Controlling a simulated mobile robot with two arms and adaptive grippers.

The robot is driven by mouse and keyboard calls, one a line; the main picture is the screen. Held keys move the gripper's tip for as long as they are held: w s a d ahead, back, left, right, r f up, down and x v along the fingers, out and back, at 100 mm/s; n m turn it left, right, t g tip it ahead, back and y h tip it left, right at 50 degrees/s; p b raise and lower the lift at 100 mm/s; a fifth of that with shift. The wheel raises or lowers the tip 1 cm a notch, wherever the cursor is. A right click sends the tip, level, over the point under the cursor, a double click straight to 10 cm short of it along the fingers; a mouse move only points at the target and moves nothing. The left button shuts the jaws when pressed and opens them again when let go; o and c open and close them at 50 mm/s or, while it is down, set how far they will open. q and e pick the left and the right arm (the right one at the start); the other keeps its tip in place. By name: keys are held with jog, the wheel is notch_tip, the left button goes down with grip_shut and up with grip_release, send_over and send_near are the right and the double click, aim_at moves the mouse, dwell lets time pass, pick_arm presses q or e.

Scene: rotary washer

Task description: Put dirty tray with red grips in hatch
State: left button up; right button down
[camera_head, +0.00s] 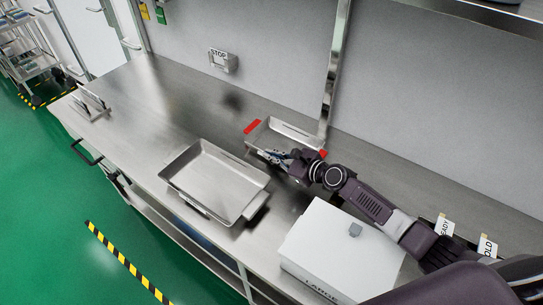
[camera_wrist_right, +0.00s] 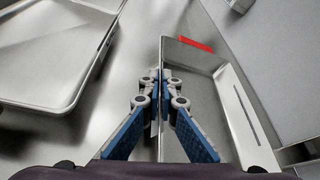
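The metal tray with red grips (camera_head: 297,129) lies on the counter by the back wall in the head view. It has a red grip at each end; the near-right one is partly behind my gripper. It also shows in the wrist view (camera_wrist_right: 205,95), where its inside looks bare. My right gripper (camera_head: 269,154) is at the tray's front long side. In the wrist view its fingers (camera_wrist_right: 158,80) are close together on either side of the tray's wall and look shut on it. My left gripper is not in view. I cannot make out the hatch.
A larger metal tray without red grips (camera_head: 215,178) sits just in front and left. A white box marked LARGE (camera_head: 338,252) stands at the front right, beneath my right arm. The counter's left is mostly clear.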

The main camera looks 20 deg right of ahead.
jog(key=c, duration=2.2)
grip_release()
jog(key=shift+o, duration=0.2)
jog(key=shift+s+r, duration=0.1)
